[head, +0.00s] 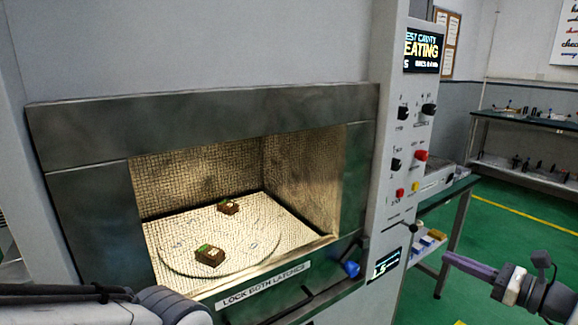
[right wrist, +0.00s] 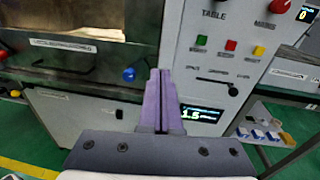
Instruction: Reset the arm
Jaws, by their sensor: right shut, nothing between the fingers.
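My right gripper (head: 448,258) is at the lower right of the head view, held in front of and to the right of the machine's control panel (head: 402,130). Its purple fingers are shut together with nothing between them. The right wrist view also shows the shut fingers (right wrist: 158,78), pointing toward the front of the machine below the buttons. Part of my left arm crosses the bottom left of the head view, but its gripper is not visible.
The lit cavity (head: 300,175) is open; two small brown blocks with green tops stand inside, one in front (head: 209,256), one behind (head: 228,207). A blue knob (head: 352,269) sticks out below the opening. A side table (head: 450,190) and green floor lie right.

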